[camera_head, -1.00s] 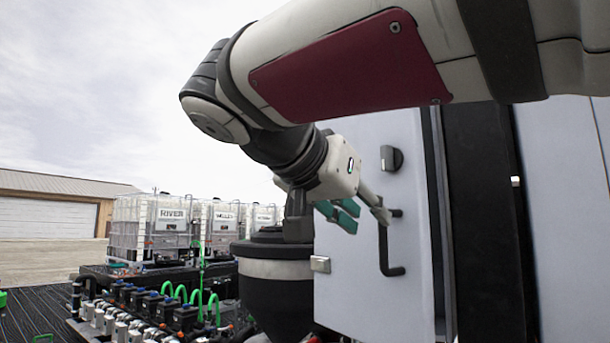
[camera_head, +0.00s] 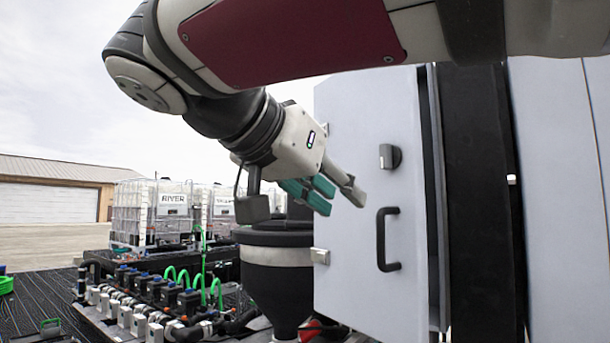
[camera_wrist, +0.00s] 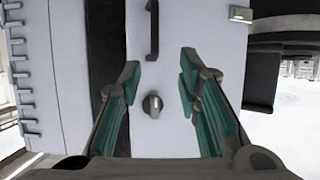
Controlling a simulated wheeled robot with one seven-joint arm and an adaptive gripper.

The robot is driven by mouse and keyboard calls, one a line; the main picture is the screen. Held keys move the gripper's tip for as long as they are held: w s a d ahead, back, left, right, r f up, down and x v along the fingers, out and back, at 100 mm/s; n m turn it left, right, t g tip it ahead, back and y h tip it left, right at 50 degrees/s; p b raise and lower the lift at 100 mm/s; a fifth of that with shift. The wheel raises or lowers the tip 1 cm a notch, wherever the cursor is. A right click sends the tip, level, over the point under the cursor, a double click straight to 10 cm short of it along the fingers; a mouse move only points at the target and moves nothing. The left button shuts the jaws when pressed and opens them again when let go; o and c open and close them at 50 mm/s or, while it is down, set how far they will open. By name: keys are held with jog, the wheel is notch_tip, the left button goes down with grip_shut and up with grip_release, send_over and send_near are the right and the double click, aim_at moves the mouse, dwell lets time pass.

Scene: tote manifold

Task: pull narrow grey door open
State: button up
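The narrow grey door (camera_head: 352,285) is a tall pale panel in the middle of the head view. It carries a black bar handle (camera_head: 381,240) and, above it, a dark knob (camera_head: 389,157). A thin dark gap runs along its right edge; I cannot tell how far it stands ajar. My gripper (camera_head: 340,202), with teal-padded fingers, is open and empty, left of and above the handle. In the wrist view the door (camera_wrist: 215,100) fills the middle, with the handle (camera_wrist: 152,32) beyond the fingertips and the knob (camera_wrist: 152,106) between the spread fingers.
A black post (camera_head: 483,200) and another grey panel (camera_head: 550,200) stand right of the door. A metal hinge or latch (camera_head: 320,256) is on the door's left edge. A dark round vessel (camera_head: 275,285) stands close left, with valves and green hoses (camera_head: 215,300) beyond.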

jog(key=shift+p+v, duration=0.65)
jog(key=shift+v, duration=0.7)
jog(key=shift+w+a, duration=0.1)
